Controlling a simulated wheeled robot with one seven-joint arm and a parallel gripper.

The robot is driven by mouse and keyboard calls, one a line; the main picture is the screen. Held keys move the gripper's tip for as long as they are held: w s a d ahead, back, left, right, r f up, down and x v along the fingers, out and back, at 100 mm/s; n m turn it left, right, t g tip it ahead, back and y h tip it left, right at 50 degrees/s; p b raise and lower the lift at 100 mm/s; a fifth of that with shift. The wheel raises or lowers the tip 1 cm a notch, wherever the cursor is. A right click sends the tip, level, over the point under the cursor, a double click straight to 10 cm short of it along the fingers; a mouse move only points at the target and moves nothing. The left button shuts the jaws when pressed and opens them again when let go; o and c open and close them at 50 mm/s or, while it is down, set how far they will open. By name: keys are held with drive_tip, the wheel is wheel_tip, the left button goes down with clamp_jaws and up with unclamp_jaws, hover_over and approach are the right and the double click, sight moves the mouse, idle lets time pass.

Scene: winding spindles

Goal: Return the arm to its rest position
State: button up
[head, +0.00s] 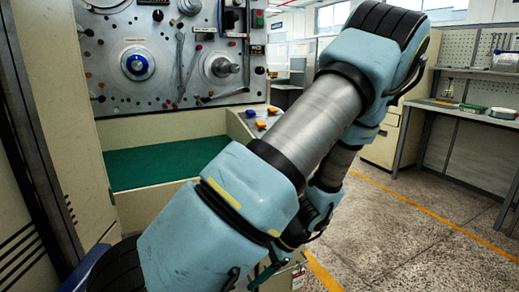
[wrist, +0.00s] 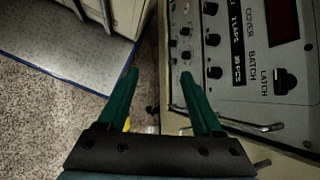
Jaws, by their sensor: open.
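My arm, light blue with a bare metal link, crosses the middle of the head view, bent at the elbow high on the right. My gripper shows in the wrist view (wrist: 160,80), with two green fingers spread apart and nothing between them. Past the fingers are the speckled floor and the edge of a control panel (wrist: 255,85). The right finger overlaps the panel in the picture; I cannot tell whether it touches. In the head view most of the gripper is hidden behind the arm or too small to make out.
A winding machine face (head: 170,60) with a blue-rimmed spindle (head: 138,64) stands at the left, above a green shelf (head: 165,162). A workbench (head: 468,112) stands at the far right. The speckled floor (head: 400,235) with a yellow line is clear on the right.

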drive_tip(key=a+r+n+t+h+p, duration=0.1)
drive_tip(key=r+n+h, duration=0.3)
drive_tip(key=r, duration=0.7)
drive_tip(key=a+r+n+h+p, duration=0.2)
drive_tip(key=a+r+n+h, duration=0.1)
drive_tip(key=r+n, duration=0.5)
wheel_tip(320, 180, up, 3)
drive_tip(key=shift+w+a+f+t+h+p, duration=0.15)
drive_tip(key=shift+w+a+t+h+p, duration=0.2)
drive_tip(key=shift+a+t+h+p, duration=0.1)
